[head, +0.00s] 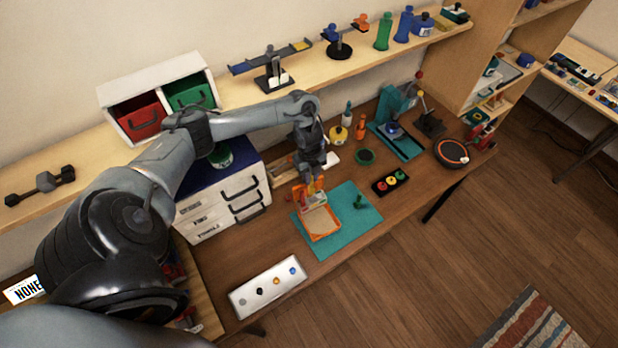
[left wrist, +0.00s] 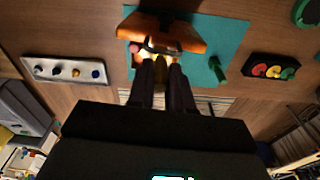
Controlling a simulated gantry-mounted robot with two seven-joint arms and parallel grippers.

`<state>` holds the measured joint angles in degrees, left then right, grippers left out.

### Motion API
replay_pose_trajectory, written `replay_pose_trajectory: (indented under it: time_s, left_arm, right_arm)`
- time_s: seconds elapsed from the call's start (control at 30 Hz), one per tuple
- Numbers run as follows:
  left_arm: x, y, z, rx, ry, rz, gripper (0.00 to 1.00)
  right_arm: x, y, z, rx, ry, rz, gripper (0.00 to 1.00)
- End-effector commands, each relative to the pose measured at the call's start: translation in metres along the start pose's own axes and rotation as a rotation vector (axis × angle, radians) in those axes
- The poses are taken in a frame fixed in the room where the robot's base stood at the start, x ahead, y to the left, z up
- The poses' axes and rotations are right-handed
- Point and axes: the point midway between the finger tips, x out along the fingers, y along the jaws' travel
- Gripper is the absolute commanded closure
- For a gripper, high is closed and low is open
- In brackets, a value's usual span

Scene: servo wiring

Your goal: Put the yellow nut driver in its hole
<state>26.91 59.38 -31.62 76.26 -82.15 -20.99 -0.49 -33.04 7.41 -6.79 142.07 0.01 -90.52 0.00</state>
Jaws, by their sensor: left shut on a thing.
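My left gripper (head: 313,176) is over the back part of the teal mat (head: 353,222), at the top of an orange-and-tan stand (head: 320,222). In the left wrist view its two dark fingers (left wrist: 162,82) are shut on a yellowish piece (left wrist: 159,74), which looks like the yellow nut driver. The fingers hide most of it. The orange top of the stand (left wrist: 185,38) is just beyond the fingertips. I cannot tell whether the driver is inside a hole or only close to one. My right gripper is not in view.
A white block with small coloured pieces (head: 267,287) lies near the front edge. A green part (head: 360,202) is on the mat. A black tray with coloured rounds (head: 390,182) is to the right. White drawers (head: 222,205) stand at left.

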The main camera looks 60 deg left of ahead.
Motion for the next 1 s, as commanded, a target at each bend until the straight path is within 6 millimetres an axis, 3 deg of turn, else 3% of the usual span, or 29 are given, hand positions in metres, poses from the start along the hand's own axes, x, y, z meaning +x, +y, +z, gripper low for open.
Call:
replay_pose_trajectory:
  time_s: [0.47,1.0]
  left_arm:
    - [-0.004,0.0,0.0,-0.001,0.0,-0.001,1.0]
    - [0.034,0.0,0.0,0.0,0.0,0.0,1.0]
  right_arm:
    - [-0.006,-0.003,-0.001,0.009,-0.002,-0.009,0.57]
    - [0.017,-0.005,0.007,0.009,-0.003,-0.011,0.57]
